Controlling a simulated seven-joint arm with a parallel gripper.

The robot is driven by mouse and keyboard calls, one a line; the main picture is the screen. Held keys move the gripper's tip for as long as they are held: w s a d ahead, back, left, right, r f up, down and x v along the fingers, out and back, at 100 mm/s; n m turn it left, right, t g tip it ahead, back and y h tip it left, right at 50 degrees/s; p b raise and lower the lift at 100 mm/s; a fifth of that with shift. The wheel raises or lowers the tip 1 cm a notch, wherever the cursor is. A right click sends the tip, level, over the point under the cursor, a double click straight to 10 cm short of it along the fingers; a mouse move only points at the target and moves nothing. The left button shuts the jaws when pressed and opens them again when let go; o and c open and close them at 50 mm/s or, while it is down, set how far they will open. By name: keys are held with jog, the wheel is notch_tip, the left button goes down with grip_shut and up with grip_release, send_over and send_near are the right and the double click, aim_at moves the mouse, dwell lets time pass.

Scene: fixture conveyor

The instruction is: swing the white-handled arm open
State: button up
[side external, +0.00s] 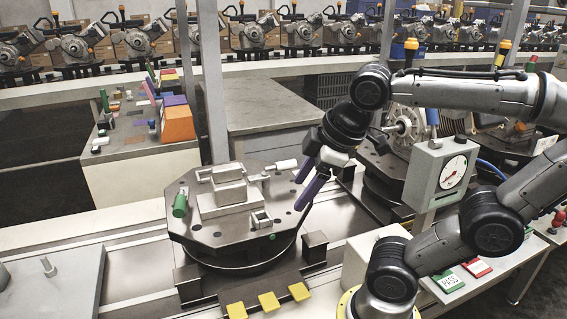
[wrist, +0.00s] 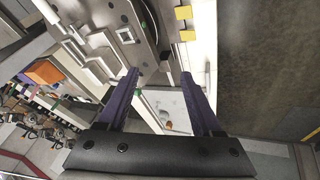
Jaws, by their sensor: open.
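The white handle (side external: 286,165) sits at the block's right, toward the back edge of the plate, on a short arm reaching from the block side. A green handle (side external: 180,205) stands at the plate's left. My gripper (side external: 300,194) has purple fingers pointing down and left, open and empty, just right of the white handle and apart from it. In the wrist view the fingers (wrist: 160,73) are spread with nothing between them; I cannot pick out the white handle there for certain.
Yellow pads (side external: 268,301) lie in front of the plate. A dial gauge box (side external: 440,172) stands to the right, near my arm. A side table (side external: 140,150) with coloured blocks is at the back left. A grey cabinet (side external: 270,120) stands behind the plate.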

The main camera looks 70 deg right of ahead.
jog(key=w+d+r+n+g+h, duration=0.1)
jog(key=w+d+r+n+h, duration=0.15)
jog(key=w+d+r, duration=0.3)
jog(key=n+g, duration=0.1)
jog(key=g, duration=0.5)
send_over(286, 162)
jog(key=w+a, duration=0.2)
jog(key=a, duration=0.3)
notch_tip(286, 162, down, 7)
jog(key=shift+h, duration=0.45)
jog(key=x, duration=1.3)
jog(key=shift+w+a+f, duration=0.1)
jog(key=shift+w+f, duration=0.05)
jog(key=shift+f, duration=0.15)
grip_shut()
jog(key=shift+r, duration=0.1)
